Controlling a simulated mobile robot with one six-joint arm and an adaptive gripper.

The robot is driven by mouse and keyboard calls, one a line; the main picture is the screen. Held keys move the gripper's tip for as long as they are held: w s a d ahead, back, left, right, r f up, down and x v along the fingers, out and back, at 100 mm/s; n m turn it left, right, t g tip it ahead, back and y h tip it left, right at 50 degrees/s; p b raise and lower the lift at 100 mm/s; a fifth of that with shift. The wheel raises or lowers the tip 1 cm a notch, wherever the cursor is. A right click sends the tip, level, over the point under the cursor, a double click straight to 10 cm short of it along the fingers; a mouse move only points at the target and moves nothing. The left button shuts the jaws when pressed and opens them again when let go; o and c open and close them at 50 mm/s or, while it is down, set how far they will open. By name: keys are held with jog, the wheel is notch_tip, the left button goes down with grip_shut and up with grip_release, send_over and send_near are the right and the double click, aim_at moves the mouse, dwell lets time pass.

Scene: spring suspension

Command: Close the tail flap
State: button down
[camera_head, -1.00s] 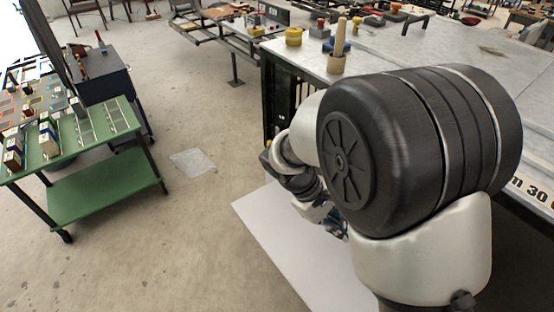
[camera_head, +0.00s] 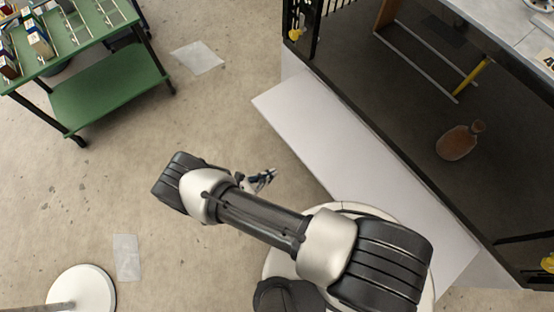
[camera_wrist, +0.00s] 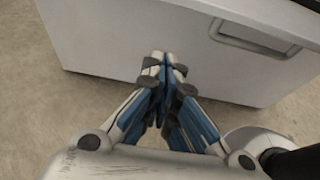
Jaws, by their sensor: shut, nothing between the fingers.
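The tail flap (camera_head: 350,160) is a long white panel that sticks out from the lower edge of a dark open compartment in the head view. It stands open. In the wrist view a pale panel (camera_wrist: 120,25), which looks like the flap, fills the upper part and carries a grey bar handle (camera_wrist: 255,38) at the upper right. My gripper (camera_head: 266,178) is to the left of the flap over the floor in the head view. In the wrist view my gripper (camera_wrist: 165,62) has its fingertips together and empty, in front of the panel; whether they touch it I cannot tell.
The dark compartment (camera_head: 400,90) holds a brown bottle-like object (camera_head: 458,141) and a yellow bar (camera_head: 472,76). A green cart (camera_head: 110,85) stands at the upper left. A white round base (camera_head: 82,290) is at the lower left.

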jog(key=b+x, duration=0.2)
jog(key=x, duration=0.8)
jog(key=shift+r, duration=1.95)
